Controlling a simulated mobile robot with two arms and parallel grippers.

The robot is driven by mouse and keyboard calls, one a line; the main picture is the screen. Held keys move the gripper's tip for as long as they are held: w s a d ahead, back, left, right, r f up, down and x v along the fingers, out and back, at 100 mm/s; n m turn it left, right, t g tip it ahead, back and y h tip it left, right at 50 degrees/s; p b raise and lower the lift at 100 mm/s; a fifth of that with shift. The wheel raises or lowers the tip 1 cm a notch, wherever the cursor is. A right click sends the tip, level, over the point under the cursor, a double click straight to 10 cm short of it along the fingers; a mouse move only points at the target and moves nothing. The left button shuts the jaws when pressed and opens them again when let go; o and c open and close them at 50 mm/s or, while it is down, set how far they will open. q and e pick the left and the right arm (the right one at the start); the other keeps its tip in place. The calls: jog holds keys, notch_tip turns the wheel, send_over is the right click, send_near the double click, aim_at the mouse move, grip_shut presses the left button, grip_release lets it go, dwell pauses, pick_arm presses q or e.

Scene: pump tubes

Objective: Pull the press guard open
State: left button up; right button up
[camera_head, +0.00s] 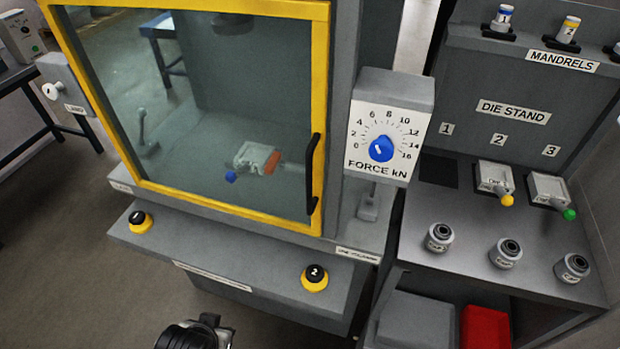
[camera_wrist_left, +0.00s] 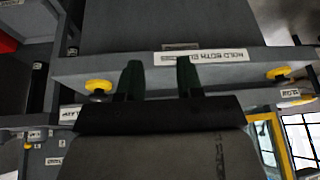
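The press guard (camera_head: 325,110) is a clear pane in a yellow frame on the front of the grey press, in the head view. It looks closed across the opening. Its black upright handle (camera_head: 312,174) is on the right side of the frame. My left gripper (camera_wrist_left: 158,68) shows two dark fingers spread apart with nothing between them. It is low in front of the press, away from the handle. Part of my left arm shows at the bottom edge of the head view; its fingertips are not clear there. My right gripper is not in view.
Two yellow-and-black buttons (camera_head: 141,221) (camera_head: 315,277) sit on the ledge below the guard. A force dial (camera_head: 381,148) juts out right of the handle. A die stand (camera_head: 500,215) with dies and mandrels stands at the right. Open floor (camera_head: 70,270) lies at the left.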

pick_arm(q)
jog(key=w+d+r+t+h, duration=0.1)
jog(key=w+d+r+t, duration=0.2)
jog(key=r, duration=0.5)
jog(key=w+d+r+t+h, duration=0.1)
jog(key=w+d+r+t, duration=0.2)
jog(key=r, duration=0.4)
jog(key=m+t+h, duration=0.4)
jog(key=t+h, duration=0.1)
jog(key=h, duration=0.2)
send_near(308, 186)
jog(key=p+x, duration=0.3)
jog(key=x, duration=0.7)
jog(key=shift+w+d, duration=0.1)
jog(key=shift+w, duration=0.15)
grip_shut()
